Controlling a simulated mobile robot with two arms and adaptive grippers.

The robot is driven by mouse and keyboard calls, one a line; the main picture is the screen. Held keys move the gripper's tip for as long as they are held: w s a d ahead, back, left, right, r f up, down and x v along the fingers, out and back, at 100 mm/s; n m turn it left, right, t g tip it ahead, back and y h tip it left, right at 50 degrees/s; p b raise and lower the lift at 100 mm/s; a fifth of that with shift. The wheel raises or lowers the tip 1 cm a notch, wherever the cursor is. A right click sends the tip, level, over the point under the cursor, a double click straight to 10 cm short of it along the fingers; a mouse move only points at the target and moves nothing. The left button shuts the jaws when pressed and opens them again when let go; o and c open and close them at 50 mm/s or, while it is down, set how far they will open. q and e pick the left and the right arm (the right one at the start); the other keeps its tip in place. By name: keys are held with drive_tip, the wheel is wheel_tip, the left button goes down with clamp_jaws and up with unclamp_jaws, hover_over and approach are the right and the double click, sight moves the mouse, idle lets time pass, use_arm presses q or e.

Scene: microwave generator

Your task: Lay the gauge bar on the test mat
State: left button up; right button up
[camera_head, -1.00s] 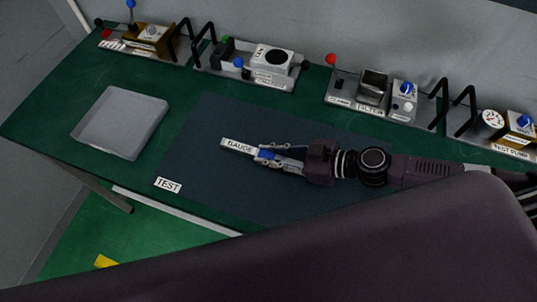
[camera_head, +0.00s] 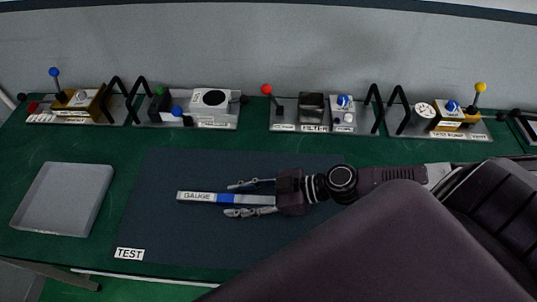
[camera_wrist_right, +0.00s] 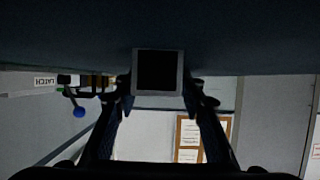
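The gauge bar (camera_head: 198,196), light grey with a "GAUGE" label and a blue band, lies flat on the dark blue test mat (camera_head: 170,235), which has a "TEST" label at its front left. My right gripper (camera_head: 242,198) is open, with one finger on each side of the bar and a gap showing on both sides. In the right wrist view the bar's square dark end (camera_wrist_right: 158,71) sits between the spread fingers (camera_wrist_right: 160,98), against the mat surface at the top. My left gripper is not in view.
A shallow grey tray (camera_head: 65,198) stands left of the mat on the green table. Several devices with levers and knobs line the back, including the filter unit (camera_head: 312,112) and test pump (camera_head: 440,118). The mat left of the bar is clear.

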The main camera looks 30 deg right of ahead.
drive_tip(key=shift+v, duration=1.1)
drive_tip(key=shift+s+d+r, duration=0.3)
drive_tip(key=shift+d+r, duration=0.15)
drive_tip(key=shift+r, duration=0.05)
drive_tip(key=shift+r+v, duration=0.15)
drive_tip(key=shift+v, duration=1.35)
drive_tip(key=shift+r+v, duration=0.15)
drive_tip(key=shift+v, duration=1.4)
drive_tip(key=shift+w+a, duration=0.1)
drive_tip(key=shift+a, duration=0.05)
